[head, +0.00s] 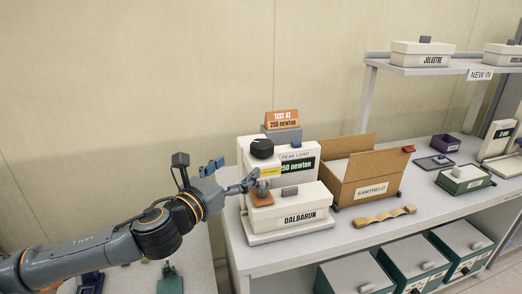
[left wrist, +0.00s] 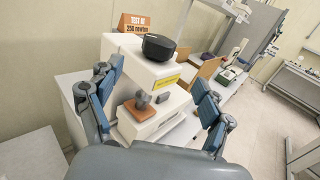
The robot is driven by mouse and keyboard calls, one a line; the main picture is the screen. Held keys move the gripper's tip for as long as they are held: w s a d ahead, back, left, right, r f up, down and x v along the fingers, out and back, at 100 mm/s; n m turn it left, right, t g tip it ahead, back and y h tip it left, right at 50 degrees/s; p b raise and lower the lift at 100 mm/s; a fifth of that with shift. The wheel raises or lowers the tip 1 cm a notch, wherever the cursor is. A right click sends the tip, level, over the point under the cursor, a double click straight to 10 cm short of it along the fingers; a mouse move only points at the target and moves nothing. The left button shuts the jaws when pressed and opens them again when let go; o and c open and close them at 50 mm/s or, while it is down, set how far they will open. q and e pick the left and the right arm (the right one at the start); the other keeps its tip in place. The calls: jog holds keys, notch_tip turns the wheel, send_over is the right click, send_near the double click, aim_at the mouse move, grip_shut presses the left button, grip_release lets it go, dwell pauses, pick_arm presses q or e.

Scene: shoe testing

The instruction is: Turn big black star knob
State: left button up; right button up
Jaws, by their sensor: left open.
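The big black star knob (head: 262,148) sits on top of the white testing machine (head: 246,158), at its front. In the left wrist view the knob (left wrist: 158,46) shows dark and round, ahead of the fingers and above the middle of the gap between them. My left gripper (head: 232,176) is open and empty, just left of the machine and lower than the knob. In the left wrist view its two blue-padded fingers (left wrist: 155,88) are spread wide, with the knob apart from both. My right gripper is not in view.
Below the knob are a grey plunger and an orange block (head: 262,197). A white DALBARUN box (head: 305,213) stands at the machine's front. An orange "TEST AT 250 newton" sign (head: 282,119) stands behind. A cardboard box (head: 366,172) is to the right.

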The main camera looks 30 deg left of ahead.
aim_at(256, 152)
pick_arm(q)
jog(key=w, duration=0.3)
jog(key=shift+w+a+r, duration=0.1)
jog(key=shift+w+a, duration=0.05)
jog(key=shift+w, duration=0.1)
jog(key=shift+w+a, duration=0.1)
jog(key=shift+w, duration=0.2)
jog(key=w+p, duration=0.1)
jog(key=w, duration=0.5)
jog(key=shift+w+a+p, duration=0.15)
jog(key=shift+a+p, duration=0.05)
jog(key=shift+p, duration=0.15)
jog(key=shift+w, duration=0.8)
jog(key=c, duration=1.2)
